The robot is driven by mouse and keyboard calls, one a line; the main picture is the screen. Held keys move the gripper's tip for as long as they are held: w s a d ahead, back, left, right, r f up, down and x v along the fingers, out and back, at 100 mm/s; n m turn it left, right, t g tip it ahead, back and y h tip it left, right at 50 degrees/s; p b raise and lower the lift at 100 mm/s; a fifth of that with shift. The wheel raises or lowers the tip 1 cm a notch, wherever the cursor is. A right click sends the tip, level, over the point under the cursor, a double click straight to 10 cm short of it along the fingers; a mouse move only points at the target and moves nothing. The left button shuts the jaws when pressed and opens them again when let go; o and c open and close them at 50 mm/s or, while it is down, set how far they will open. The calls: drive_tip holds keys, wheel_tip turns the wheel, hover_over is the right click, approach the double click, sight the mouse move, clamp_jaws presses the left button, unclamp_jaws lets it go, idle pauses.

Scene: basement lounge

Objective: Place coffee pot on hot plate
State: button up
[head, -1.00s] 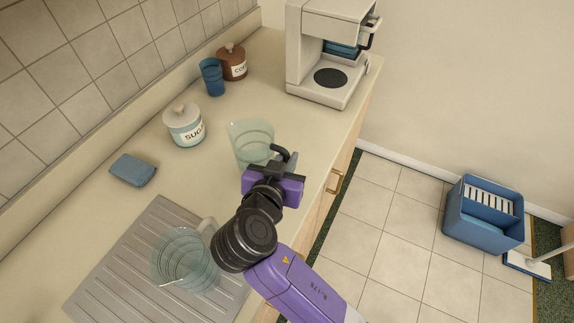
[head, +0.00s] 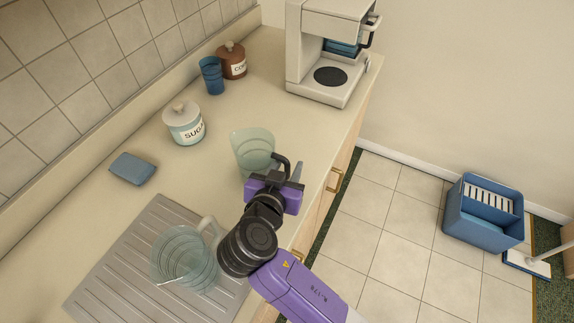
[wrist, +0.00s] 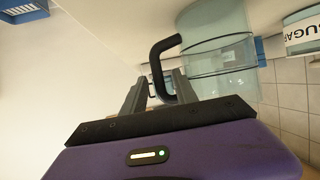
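The coffee pot (head: 252,150) is a clear glass jug with a black handle, over the counter in the head view; its base is partly hidden behind my gripper. My gripper (head: 274,178) is at its handle side, near the counter's front edge. In the wrist view, the pot (wrist: 220,62) is close ahead, and its black handle hangs down between the two spread fingers of my gripper (wrist: 158,88), with gaps beside it. The hot plate (head: 331,76) is a bare black disc on the base of the white coffee machine (head: 318,22), farther along the counter.
A second glass jug (head: 182,258) stands on the ribbed drainer (head: 120,262). A sugar jar (head: 185,125), blue cup (head: 211,75), brown coffee jar (head: 232,62) and blue sponge (head: 133,169) sit toward the wall. The counter between pot and machine is clear.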

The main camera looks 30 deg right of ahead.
drive_tip(key=b+v, duration=0.2)
drive_tip(key=v, duration=0.4)
drive_tip(key=shift+s, duration=0.55)
drive_tip(key=shift+o, duration=0.5)
drive_tip(key=shift+s+a+r, duration=0.1)
drive_tip(key=shift+s+a, duration=0.15)
drive_tip(key=shift+w+a+f+p, duration=0.15)
drive_tip(key=shift+w+f+p, duration=0.25)
drive_tip(key=shift+f+p, duration=0.15)
drive_tip(key=p+x, duration=0.2)
drive_tip(key=x, duration=0.5)
drive_tip(key=shift+w, duration=0.15)
